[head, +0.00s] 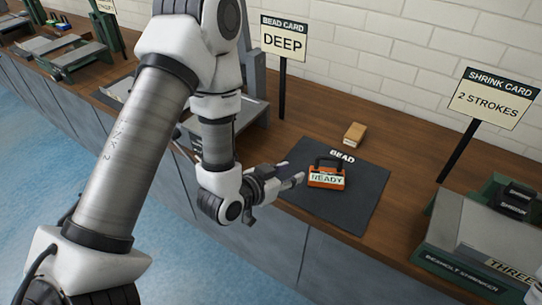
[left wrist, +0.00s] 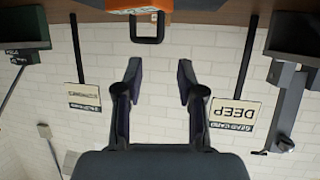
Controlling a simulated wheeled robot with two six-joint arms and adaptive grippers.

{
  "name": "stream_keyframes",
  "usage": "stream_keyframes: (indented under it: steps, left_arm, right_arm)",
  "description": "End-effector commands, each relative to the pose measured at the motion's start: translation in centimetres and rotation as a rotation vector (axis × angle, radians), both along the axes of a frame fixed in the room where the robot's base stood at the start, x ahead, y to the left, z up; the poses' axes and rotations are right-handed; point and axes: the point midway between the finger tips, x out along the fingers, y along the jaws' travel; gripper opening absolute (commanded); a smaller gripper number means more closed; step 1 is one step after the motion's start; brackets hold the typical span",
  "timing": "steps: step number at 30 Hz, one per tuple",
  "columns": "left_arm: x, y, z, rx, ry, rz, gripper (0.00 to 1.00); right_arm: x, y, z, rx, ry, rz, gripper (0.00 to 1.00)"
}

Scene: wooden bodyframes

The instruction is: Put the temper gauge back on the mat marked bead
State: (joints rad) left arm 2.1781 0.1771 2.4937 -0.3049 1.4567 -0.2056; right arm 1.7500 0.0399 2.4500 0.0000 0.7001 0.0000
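The temper gauge (head: 325,180) is an orange box with a dark handle and a label reading READY. It rests upright on the dark mat marked BEAD (head: 352,213). My left gripper (head: 294,187) is just left of the gauge, over the mat's left side, pointing toward it. In the left wrist view, which is upside down, its two fingers (left wrist: 159,82) are apart with nothing between them. The gauge's orange body (left wrist: 130,4) and its handle (left wrist: 147,37) show at the top, beyond the fingertips.
A small tan block (head: 354,134) lies behind the mat. The DEEP sign (head: 284,42) stands behind left, the 2 STROKES sign (head: 490,98) at right. A green and grey shrinker (head: 470,243) stands right of the mat. The bench front edge runs below the mat.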

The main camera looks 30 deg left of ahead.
Motion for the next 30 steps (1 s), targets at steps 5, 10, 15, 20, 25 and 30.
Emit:
stream_keyframes:
  steps: [5,10,15,20,25,30]
  left_arm:
    - [-1.0,0.1,-2.4,0.009,0.083,0.006,0.39]
    - [-8.9,0.8,-14.0,0.047,0.552,0.070,0.39]
    - [-20.7,1.9,-22.0,0.092,1.039,0.184,0.39]
    - [-24.7,2.2,-23.3,0.107,1.190,0.230,0.39]
    - [-24.7,2.2,-23.3,0.106,1.188,0.230,0.39]
    - [-24.6,2.2,-23.3,0.106,1.186,0.229,0.39]
  right_arm:
    - [0.0,0.0,0.0,0.000,0.000,0.000,0.40]
    - [0.0,0.0,0.0,0.000,0.000,0.000,0.40]
    - [0.0,0.0,0.0,0.000,0.000,0.000,0.40]
    - [0.0,0.0,0.0,0.000,0.000,0.000,0.40]
    - [0.0,0.0,0.0,0.000,0.000,0.000,0.40]
    - [0.0,0.0,0.0,0.000,0.000,0.000,0.40]
